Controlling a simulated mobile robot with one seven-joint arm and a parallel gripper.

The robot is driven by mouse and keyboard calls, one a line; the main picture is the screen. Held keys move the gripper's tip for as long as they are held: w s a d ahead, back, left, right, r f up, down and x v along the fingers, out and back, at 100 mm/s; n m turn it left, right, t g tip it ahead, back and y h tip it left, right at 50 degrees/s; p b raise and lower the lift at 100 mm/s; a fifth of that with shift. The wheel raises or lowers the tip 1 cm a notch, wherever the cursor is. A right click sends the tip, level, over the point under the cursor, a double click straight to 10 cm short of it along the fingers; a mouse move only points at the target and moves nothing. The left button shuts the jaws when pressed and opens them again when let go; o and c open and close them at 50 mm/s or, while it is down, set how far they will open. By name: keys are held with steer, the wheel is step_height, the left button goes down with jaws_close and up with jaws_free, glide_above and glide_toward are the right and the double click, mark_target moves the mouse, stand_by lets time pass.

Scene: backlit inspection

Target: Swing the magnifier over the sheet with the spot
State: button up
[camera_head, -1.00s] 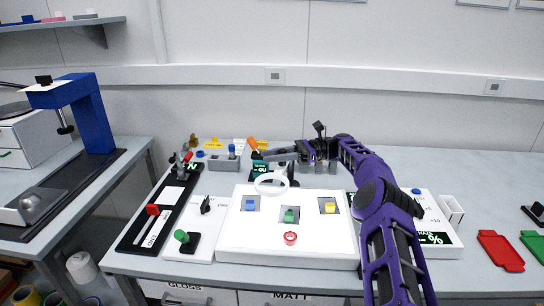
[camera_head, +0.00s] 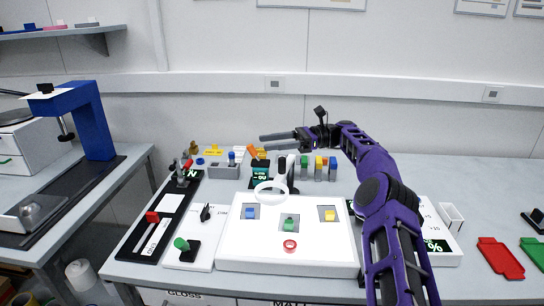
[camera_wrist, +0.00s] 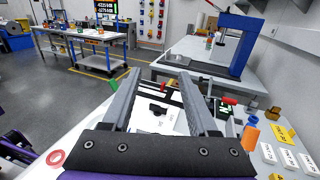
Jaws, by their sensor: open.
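The magnifier is a white ring (camera_head: 270,189) on a short stand. The ring sits low over the back edge of the white light panel (camera_head: 240,262), between the left and middle sheets. Three grey sheets lie on the panel, with a blue block (camera_head: 250,212) on the left one, a green block (camera_head: 289,223) on the middle one and a yellow block (camera_head: 329,215) on the right one. I cannot make out a spot on any sheet. My gripper (camera_head: 264,143) is open and empty, above and behind the ring, pointing left. Its fingers also show in the wrist view (camera_wrist: 160,78).
A red ring (camera_head: 290,245) lies on the panel's front. Several coloured-top vials (camera_head: 320,168) stand behind the panel. A black slide with a red knob (camera_head: 152,217) and a green-knobbed lever (camera_head: 181,243) are at left. Red (camera_head: 500,258) and green trays lie at right.

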step_height(320, 180, up, 3)
steer(key=shift+r, duration=0.1)
